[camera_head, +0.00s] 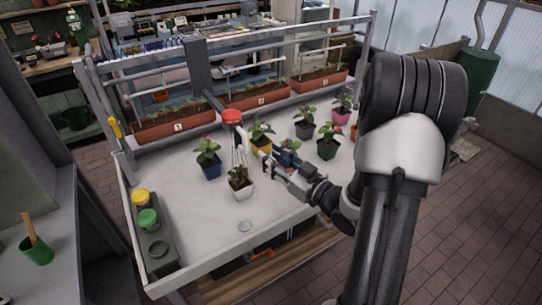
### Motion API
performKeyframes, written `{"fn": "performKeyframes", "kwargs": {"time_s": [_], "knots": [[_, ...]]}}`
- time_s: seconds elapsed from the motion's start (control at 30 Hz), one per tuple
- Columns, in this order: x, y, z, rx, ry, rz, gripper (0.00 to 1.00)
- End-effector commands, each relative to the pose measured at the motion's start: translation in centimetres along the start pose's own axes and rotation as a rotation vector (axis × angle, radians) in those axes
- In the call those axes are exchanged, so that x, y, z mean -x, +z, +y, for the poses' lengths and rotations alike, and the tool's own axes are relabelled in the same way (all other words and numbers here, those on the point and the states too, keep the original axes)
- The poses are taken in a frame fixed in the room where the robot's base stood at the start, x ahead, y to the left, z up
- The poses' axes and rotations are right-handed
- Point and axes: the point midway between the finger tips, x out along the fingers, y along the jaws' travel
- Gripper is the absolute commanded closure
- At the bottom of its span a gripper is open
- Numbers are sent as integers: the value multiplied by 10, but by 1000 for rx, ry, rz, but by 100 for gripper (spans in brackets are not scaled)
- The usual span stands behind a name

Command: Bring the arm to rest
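My arm reaches in from the right over the pale potting table (200,235). My gripper (268,160) is at its end, above the middle of the table, pointing left. It is close to a plant in a white pot (241,191) and one in a yellow pot (262,145); I cannot tell whether it touches either. Its fingers are small and dark here, so whether they are open or shut is unclear. I see nothing clearly held.
More potted plants stand around: a blue pot (211,169), a green pot (327,149) and a pink pot (341,116). A red round-topped object (232,117) stands behind. A grey tray (161,261) with yellow and green lids is at left. The front left tabletop is mostly clear.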

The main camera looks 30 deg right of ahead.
Motion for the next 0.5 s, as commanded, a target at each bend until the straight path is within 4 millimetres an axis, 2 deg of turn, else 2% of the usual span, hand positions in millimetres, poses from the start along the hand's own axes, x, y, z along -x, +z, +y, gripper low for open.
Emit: {"fn": "performKeyframes", "kwargs": {"time_s": [0.33,0.5], "knots": [[-1,0,0,4,2,-5,67],[-16,-7,-2,82,34,-108,67]]}}
